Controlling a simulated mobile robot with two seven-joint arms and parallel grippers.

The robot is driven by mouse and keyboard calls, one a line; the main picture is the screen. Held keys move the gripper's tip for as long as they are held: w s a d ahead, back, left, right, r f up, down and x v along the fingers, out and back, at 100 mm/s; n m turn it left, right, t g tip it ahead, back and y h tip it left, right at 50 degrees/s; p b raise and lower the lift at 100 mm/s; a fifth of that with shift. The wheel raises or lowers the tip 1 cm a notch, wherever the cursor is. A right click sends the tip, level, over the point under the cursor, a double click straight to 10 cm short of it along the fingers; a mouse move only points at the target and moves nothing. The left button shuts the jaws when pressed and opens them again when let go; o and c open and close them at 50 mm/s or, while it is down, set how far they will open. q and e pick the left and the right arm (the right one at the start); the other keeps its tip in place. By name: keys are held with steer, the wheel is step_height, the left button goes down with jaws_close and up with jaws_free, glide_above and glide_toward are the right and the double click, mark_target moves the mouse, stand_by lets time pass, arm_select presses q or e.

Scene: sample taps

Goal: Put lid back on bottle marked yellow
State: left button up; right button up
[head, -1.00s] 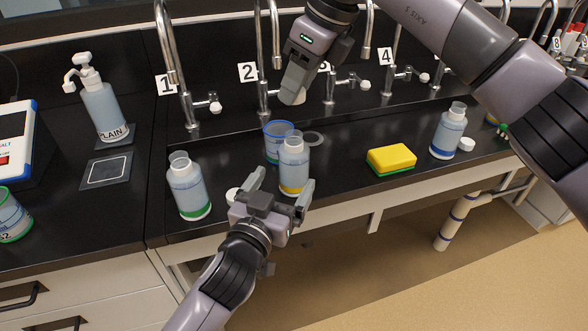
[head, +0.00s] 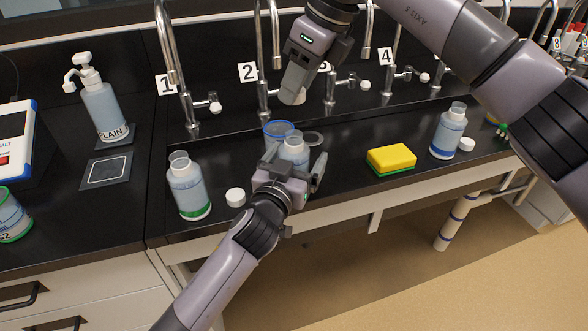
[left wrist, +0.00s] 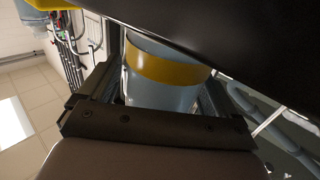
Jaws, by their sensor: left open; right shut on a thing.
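The yellow-marked bottle (head: 293,149) stands upright near the counter's front edge. Its neck looks uncovered. Its yellow band shows in the left wrist view (left wrist: 165,68), between the fingers. My left gripper (head: 296,161) is open, with one finger on each side of the bottle, and hides its lower part in the head view. My right gripper (head: 293,90) is raised in front of tap 2, shut on a pale thing that looks like a white lid (head: 291,98), mostly hidden by the fingers.
A green-marked bottle (head: 187,187) and a loose white lid (head: 236,197) stand to the left. A blue-rimmed cup (head: 277,130) is close behind the yellow-marked bottle. A yellow sponge (head: 391,158), a blue-marked bottle (head: 448,132) and another lid (head: 467,144) are to the right. Taps line the back.

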arm_select(q)
steer(key=c, duration=1.5)
arm_select(e)
glide_above(293, 134)
steer(key=shift+s+d+f, duration=0.1)
steer(key=shift+d+f, duration=0.15)
steer(key=shift+f, duration=1)
steer(key=shift+s+d+f, duration=0.1)
steer(key=shift+d+f, duration=0.1)
steer(key=shift+f, duration=1.05)
steer(key=shift+f, duration=0.85)
steer(key=shift+f, duration=0.6)
